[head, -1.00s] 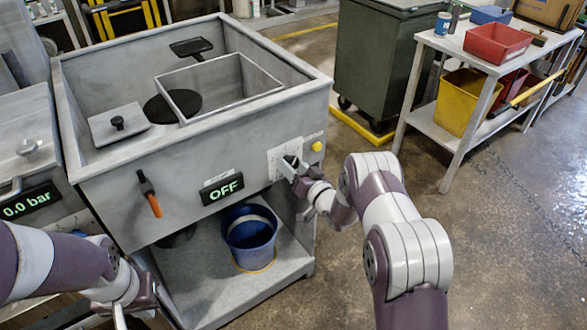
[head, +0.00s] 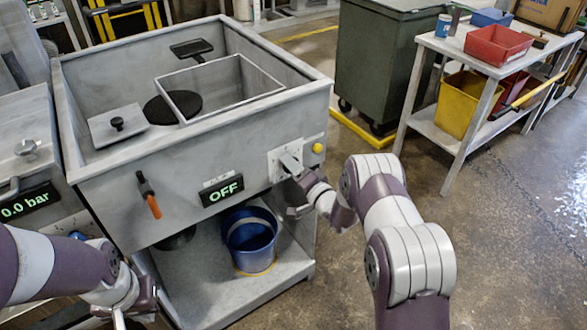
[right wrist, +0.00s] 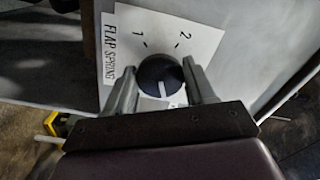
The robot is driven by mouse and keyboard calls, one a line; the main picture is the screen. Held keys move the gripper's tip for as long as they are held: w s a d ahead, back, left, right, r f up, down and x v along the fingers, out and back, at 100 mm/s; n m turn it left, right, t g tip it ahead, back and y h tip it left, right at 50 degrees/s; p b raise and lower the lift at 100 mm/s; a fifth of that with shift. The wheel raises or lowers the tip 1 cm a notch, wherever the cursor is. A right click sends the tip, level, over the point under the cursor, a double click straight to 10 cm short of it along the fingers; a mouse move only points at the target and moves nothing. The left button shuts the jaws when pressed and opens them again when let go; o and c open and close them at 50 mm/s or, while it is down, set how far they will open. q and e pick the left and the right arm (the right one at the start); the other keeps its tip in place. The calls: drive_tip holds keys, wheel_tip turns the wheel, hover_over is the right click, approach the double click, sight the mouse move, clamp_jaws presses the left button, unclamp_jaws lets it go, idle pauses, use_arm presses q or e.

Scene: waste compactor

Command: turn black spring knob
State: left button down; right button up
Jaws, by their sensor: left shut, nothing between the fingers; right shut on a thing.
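The black spring knob (right wrist: 158,76) sits on a white plate (right wrist: 205,48) marked "FLAP SPRING", with numbers 1 and 2. Its white pointer line faces down in the right wrist view, away from both numbers. My right gripper (right wrist: 161,86) is shut on the knob, one finger on each side. In the head view my right gripper (head: 289,166) is at the machine's front panel and hides the knob. My left gripper (head: 122,312) is shut and empty at the lower left, well away from the knob.
The compactor (head: 110,185) has an "OFF" display (head: 222,189), an orange-tipped lever (head: 149,196) and a yellow button (head: 318,147) near the knob plate. A blue bucket (head: 250,240) stands on the shelf below. Open floor lies to the right.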

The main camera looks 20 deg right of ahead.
drive_tip(key=shift+f, duration=0.1)
idle(0.4)
drive_tip(key=o, duration=1)
drive_tip(key=v, duration=1.2)
drive_tip(key=shift+s, duration=0.35)
drive_tip(key=shift+d, duration=0.1)
